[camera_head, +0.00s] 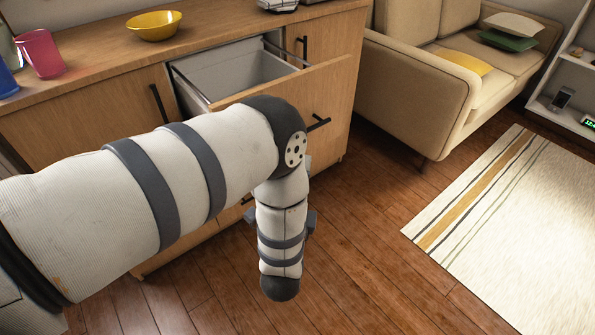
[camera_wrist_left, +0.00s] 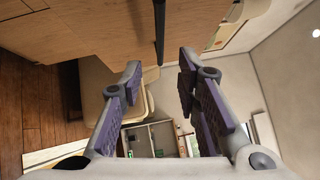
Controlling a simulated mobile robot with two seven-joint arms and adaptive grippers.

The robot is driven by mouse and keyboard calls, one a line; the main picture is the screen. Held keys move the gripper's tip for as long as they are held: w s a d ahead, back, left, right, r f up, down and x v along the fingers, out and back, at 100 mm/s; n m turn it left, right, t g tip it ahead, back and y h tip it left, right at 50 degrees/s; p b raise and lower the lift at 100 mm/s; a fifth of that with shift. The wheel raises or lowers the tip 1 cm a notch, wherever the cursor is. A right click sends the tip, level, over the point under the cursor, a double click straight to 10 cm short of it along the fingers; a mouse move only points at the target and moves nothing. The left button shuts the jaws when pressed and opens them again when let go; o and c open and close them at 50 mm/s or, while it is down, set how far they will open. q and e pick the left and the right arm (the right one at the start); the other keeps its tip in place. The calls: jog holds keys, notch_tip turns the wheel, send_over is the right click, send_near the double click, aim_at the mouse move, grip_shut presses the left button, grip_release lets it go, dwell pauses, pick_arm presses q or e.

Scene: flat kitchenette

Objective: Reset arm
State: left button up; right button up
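My left arm (camera_head: 130,195) comes in from the left in the head view and bends at a dark joint in front of the open drawer. Its gripper cannot be made out there. In the left wrist view my left gripper (camera_wrist_left: 161,72) is open, its two purple-padded fingers apart with nothing between them. A dark bar handle (camera_wrist_left: 159,30) on a wooden front shows just beyond the fingertips; I cannot tell whether they touch it. My right arm and gripper are in neither view.
The pulled-out drawer (camera_head: 235,68) looks empty. A yellow bowl (camera_head: 153,25) and a pink cup (camera_head: 41,54) stand on the wooden counter (camera_head: 95,60). A beige sofa (camera_head: 415,85) stands beyond. The wooden floor (camera_head: 365,230) and striped rug (camera_head: 530,230) are clear.

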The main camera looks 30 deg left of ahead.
pick_arm(q)
jog(key=shift+s+d, duration=0.1)
jog(key=shift+s, duration=0.2)
jog(key=shift+f, duration=0.1)
jog(key=s+f+n+g+h+p, duration=0.35)
jog(key=s+f+g, duration=0.2)
jog(key=s, duration=0.45)
jog(key=s+f+n+g+h+p, duration=0.2)
jog(key=s+f+n+g, duration=0.35)
jog(key=s, duration=0.45)
jog(key=s+r+n+g, duration=0.1)
jog(key=s+n+g, duration=0.1)
jog(key=s, duration=0.6)
jog(key=s+r+n+g+h+p, duration=0.1)
jog(key=s+r+n+g, duration=0.1)
jog(key=s+g, duration=0.2)
jog(key=s+d+r+n+g+h+p, duration=0.1)
jog(key=s+r+n+g, duration=0.1)
jog(key=s, duration=0.9)
jog(key=shift+s+r+n+g, duration=0.2)
jog(key=shift+s+n+g, duration=0.1)
jog(key=shift+g, duration=0.6)
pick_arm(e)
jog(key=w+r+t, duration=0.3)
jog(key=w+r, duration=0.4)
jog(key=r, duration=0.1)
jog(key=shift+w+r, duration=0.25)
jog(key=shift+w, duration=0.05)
pick_arm(q)
jog(key=shift+w+d, duration=0.1)
